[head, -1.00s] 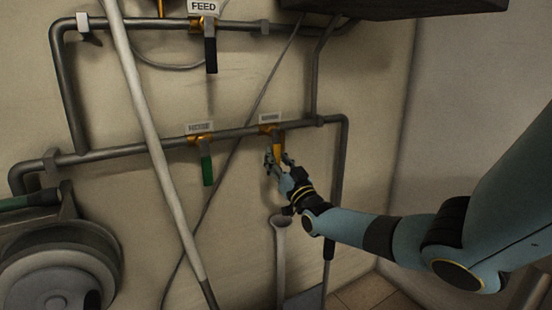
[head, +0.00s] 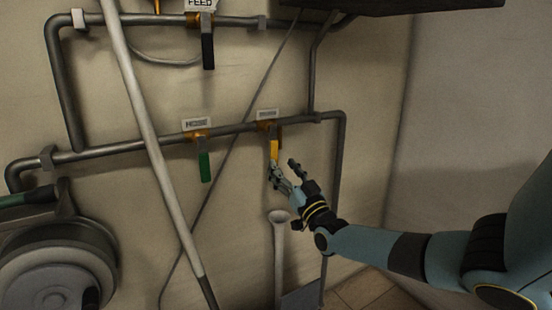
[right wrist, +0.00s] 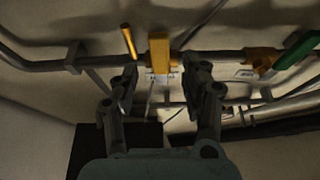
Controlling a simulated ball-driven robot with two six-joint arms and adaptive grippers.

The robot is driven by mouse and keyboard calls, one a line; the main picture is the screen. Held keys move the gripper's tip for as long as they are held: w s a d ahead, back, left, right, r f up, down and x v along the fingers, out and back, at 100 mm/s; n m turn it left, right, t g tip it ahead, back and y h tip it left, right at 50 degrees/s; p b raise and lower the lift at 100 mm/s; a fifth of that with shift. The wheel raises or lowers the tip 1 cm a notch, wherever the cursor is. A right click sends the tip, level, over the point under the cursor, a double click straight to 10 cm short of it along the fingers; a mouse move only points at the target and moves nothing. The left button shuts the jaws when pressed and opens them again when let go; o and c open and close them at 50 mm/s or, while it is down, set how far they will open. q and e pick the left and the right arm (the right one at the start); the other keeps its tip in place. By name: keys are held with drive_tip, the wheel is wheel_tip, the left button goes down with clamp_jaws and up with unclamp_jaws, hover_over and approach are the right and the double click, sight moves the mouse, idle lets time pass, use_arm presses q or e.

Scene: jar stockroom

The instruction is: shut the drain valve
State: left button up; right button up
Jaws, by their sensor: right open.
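The valve with the yellow handle (head: 274,150) sits on the lower pipe, under a small tag (head: 267,114) too blurred to read. Its handle hangs down, across the run of the pipe. My right gripper (head: 283,167) is open and empty, just below and to the right of the handle's lower end. In the right wrist view, the yellow handle (right wrist: 159,55) shows ahead of the gap between the spread fingers of the right gripper (right wrist: 164,78). Whether a finger touches it is unclear. My left gripper is not in view.
On the same pipe, a green-handled valve (head: 205,166) hangs under the HOSE tag. A black-handled valve (head: 208,52) hangs under the FEED tag above. A pale pole (head: 145,120) leans across the pipes. A hose reel (head: 55,270) stands lower left.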

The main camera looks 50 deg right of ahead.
drive_tip(key=v, duration=0.6)
idle(0.4)
drive_tip(key=s+a+f+n+g+y, duration=0.15)
drive_tip(key=s+a+f+g, duration=0.45)
drive_tip(key=f, duration=0.6)
drive_tip(key=s+a+f+g+y, duration=0.15)
drive_tip(key=s+a+f, duration=0.25)
drive_tip(key=s+f, duration=0.55)
drive_tip(key=s+a+f+n+g+y, duration=0.1)
drive_tip(key=s+a+f+g+y, duration=0.25)
drive_tip(key=f, duration=0.95)
drive_tip(key=s+a+f+g, duration=0.3)
drive_tip(key=s+f, duration=0.1)
drive_tip(key=s, duration=0.5)
drive_tip(key=s+a+f+n+g, duration=0.1)
drive_tip(key=s+a+f+g, duration=0.1)
drive_tip(key=s, duration=0.7)
drive_tip(key=s+a+f+g, duration=0.3)
drive_tip(key=s+f+g, duration=0.2)
drive_tip(key=s, duration=0.5)
drive_tip(key=shift+a+f+n, duration=0.35)
drive_tip(key=shift+f, duration=0.1)
